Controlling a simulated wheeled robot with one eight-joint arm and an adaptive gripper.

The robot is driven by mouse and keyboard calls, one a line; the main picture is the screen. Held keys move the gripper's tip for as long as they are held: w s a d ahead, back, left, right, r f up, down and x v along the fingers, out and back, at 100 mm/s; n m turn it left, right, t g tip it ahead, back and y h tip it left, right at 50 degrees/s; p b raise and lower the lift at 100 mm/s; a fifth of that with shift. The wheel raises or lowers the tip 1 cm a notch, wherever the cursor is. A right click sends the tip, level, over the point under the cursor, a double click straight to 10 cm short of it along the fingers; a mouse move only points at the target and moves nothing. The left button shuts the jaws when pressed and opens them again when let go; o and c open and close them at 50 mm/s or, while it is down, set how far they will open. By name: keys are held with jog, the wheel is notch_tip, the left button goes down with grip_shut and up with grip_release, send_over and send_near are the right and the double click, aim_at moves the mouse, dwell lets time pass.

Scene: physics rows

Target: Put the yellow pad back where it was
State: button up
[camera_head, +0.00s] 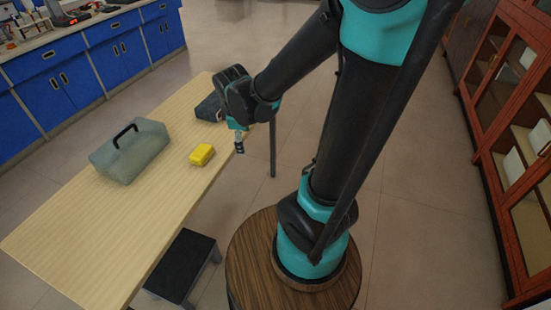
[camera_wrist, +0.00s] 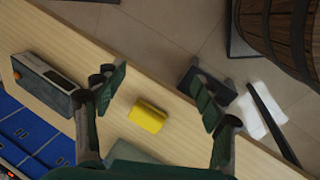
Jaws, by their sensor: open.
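The yellow pad (camera_head: 202,154) lies on the light wooden table (camera_head: 75,233), near its right long edge in the head view. In the wrist view the yellow pad (camera_wrist: 148,116) lies flat on the table between my two fingers, some way beyond their tips. My gripper (camera_wrist: 157,95) is open and empty. In the head view my gripper (camera_head: 238,138) hangs above the table's right edge, to the right of the pad and apart from it.
A grey-green case with a black handle (camera_head: 130,152) stands left of the pad. A dark grey box (camera_head: 210,107) sits behind, near my gripper. A black step stool (camera_head: 182,265) stands on the floor beside the table. Blue cabinets (camera_head: 60,88) and a red-brown glass cabinet (camera_head: 515,150) stand farther off.

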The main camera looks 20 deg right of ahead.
jog(key=s+d+f+m+t+y, duration=0.1)
jog(key=s+d+f+m, duration=0.2)
jog(key=s+d+m, duration=0.5)
jog(key=s+m, duration=0.1)
jog(key=m, duration=0.4)
jog(key=shift+s+d, duration=0.25)
jog(key=shift+d, duration=0.05)
